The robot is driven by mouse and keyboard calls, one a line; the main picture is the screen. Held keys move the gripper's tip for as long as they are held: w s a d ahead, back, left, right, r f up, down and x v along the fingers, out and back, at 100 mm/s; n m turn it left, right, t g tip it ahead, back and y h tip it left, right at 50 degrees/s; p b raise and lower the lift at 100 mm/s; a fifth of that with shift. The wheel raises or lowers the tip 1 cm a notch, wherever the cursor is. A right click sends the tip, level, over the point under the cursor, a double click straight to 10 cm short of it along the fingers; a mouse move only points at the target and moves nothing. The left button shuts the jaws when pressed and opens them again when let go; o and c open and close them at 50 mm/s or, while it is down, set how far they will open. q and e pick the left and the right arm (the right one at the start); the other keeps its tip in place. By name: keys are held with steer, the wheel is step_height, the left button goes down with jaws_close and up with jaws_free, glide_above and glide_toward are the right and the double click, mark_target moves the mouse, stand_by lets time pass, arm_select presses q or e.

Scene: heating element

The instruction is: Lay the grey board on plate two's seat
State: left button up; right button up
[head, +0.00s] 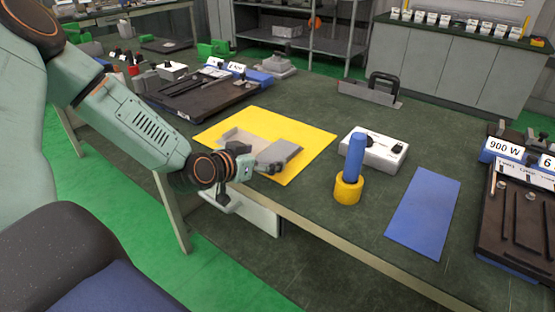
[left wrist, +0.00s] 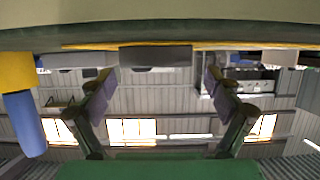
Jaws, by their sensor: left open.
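The grey board (head: 286,153) lies on the yellow mat (head: 315,143) near the table's front edge. My left gripper (head: 272,168) is open at the board's near side. In the left wrist view, the spread fingers (left wrist: 162,95) have a grey block-like end (left wrist: 155,56), apparently the board's edge, beyond and between them. Two dark plates with fittings show: one at back left (head: 205,98) and one at right (head: 510,235), beside a "900 W" sign. My right gripper is out of view.
A blue cylinder (head: 356,155) stands in a yellow ring (head: 348,188), beside a white box (head: 372,150). A blue mat (head: 423,213) lies flat left of the right plate. A grey handled holder (head: 370,94) stands behind. The table's middle back (head: 310,105) is clear.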

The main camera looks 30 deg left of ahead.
mark_target(278, 152)
arm_select(q)
steer(key=shift+w+d+b, duration=0.2)
steer(key=shift+w+b, duration=0.2)
steer(key=shift+b, duration=0.05)
steer(key=b+x, duration=0.2)
steer(key=x, duration=0.2)
steer(key=shift+a+r, duration=0.1)
steer(key=shift+w, duration=0.2)
steer(key=shift+r, duration=0.15)
steer(key=shift+c, duration=0.3)
